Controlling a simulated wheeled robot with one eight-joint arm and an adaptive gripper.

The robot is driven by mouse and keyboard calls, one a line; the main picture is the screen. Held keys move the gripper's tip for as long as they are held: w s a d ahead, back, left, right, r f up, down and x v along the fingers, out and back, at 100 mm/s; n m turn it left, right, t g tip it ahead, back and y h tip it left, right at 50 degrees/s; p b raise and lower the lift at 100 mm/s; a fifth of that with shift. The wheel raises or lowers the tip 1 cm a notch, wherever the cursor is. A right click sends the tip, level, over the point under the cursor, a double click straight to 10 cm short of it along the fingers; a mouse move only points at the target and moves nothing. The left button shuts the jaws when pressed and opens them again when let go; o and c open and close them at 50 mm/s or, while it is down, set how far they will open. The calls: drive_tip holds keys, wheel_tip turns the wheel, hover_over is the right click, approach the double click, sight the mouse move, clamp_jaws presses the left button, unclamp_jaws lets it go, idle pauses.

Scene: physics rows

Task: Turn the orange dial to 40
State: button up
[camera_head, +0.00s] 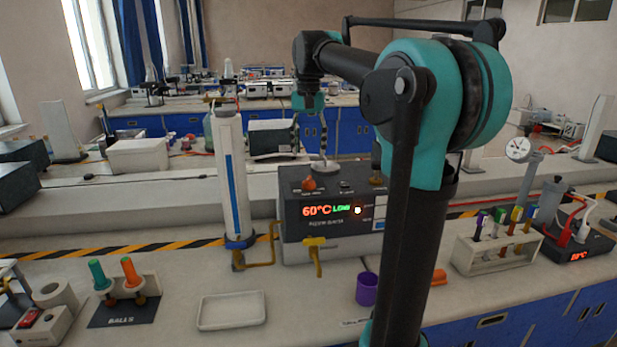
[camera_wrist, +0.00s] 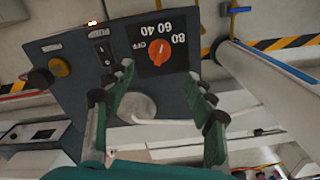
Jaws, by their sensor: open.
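The orange dial (camera_head: 309,183) sits on the top panel of a dark grey bath unit (camera_head: 292,226). In the wrist view the dial (camera_wrist: 160,50) appears upside down, with OFF, 80, 60 and 40 printed around it; I cannot tell which mark it points to.
A black rocker switch (camera_wrist: 103,54) is beside the dial. A tall white column (camera_head: 231,178) stands left of the unit. A white tray (camera_head: 231,310), a purple cup (camera_head: 367,289) and a test-tube rack (camera_head: 496,251) are on the bench. Space above the panel looks clear.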

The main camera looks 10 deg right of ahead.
sight(309, 178)
wheel_tip(309, 178, down, 10)
drive_tip(key=shift+r, duration=0.25)
drive_tip(key=c, duration=1.2)
